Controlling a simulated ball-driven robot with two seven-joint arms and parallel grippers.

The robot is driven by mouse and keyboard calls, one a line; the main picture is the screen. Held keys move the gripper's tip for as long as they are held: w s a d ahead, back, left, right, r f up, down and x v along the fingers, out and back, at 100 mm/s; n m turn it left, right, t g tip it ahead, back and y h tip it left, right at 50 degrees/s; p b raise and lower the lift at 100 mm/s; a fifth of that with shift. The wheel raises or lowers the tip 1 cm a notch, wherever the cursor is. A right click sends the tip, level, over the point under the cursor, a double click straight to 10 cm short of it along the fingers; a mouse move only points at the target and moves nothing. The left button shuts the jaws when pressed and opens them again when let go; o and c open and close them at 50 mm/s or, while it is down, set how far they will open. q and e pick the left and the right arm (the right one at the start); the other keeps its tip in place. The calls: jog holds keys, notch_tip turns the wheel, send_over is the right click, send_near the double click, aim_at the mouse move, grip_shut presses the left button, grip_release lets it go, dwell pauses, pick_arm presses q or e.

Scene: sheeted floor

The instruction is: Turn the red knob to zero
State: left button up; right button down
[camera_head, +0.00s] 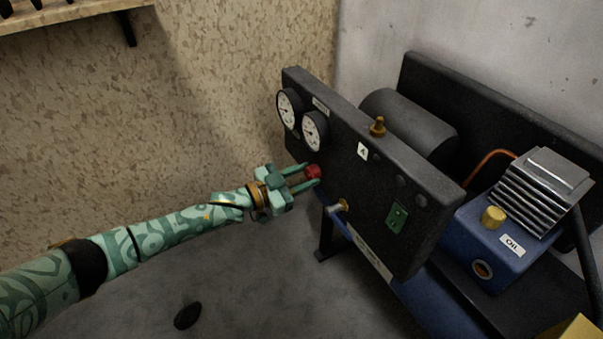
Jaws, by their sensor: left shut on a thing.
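The red knob (313,171) sits on the front of a black panel (375,188), below two round white gauges (302,119). My left gripper (312,177) reaches in from the left, with one green finger above and one below the knob. It is shut on the knob, and the fingers partly cover it. Any mark showing the knob's setting is too small to read. My right gripper is not in view.
A brass valve (341,206) sticks out right of the knob, and a green switch (397,217) is farther right. Behind the panel stand a dark tank (410,120) and a blue compressor (512,235).

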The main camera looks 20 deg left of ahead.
pick_arm(q)
jog(key=n+p, duration=0.1)
jog(key=n, duration=0.4)
jog(key=shift+r+n+p, duration=0.1)
jog(key=shift+n+p, duration=0.2)
jog(key=shift+p, duration=0.1)
jog(key=shift+n, duration=1.2)
jog(key=shift+n+p, duration=0.4)
jog(key=shift+n, duration=0.8)
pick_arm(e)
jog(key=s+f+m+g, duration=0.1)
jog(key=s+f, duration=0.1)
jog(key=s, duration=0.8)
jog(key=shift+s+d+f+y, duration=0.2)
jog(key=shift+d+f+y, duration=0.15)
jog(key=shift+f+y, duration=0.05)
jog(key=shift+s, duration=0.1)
pick_arm(q)
jog(key=o, duration=1)
jog(key=shift+c, duration=0.2)
jog(key=shift+s+a, duration=0.1)
